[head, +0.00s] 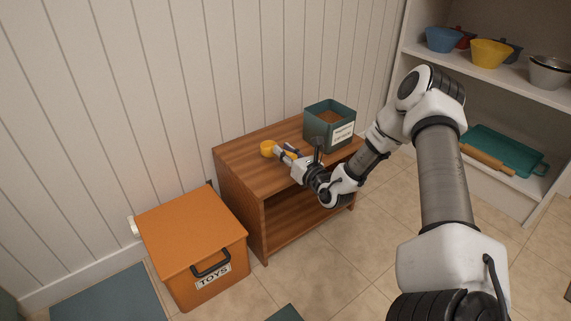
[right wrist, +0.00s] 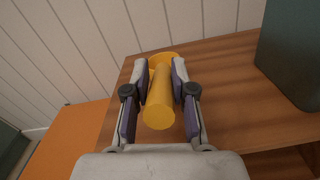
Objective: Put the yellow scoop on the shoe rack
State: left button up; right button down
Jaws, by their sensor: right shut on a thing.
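The yellow scoop (head: 267,148) is at the top of the wooden shoe rack (head: 240,153), towards its left part. In the right wrist view the scoop (right wrist: 159,108) lies between the two fingers, its round handle end towards me. My right gripper (head: 287,153) is shut on the scoop, over the rack's top board (right wrist: 222,75). I cannot tell whether the scoop touches the board. The far part of the scoop is partly hidden by the fingers. My left gripper is not in view.
A green bin with a label (head: 330,127) stands on the rack's right part. An orange toy box (head: 190,235) stands left of the rack. White shelves (head: 480,75) with bowls and a teal tray (head: 505,152) are at the right. The rack's top front-left is clear.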

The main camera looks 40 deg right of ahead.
notch_tip(320, 180, down, 3)
jog(key=shift+f+b, duration=0.1)
jog(key=shift+b, duration=0.55)
jog(key=shift+r, duration=0.3)
jog(key=shift+f, duration=0.2)
jog(key=c, duration=1)
grip_release()
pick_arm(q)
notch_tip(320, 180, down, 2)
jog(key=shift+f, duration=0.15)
pick_arm(e)
jog(key=shift+o, duration=0.2)
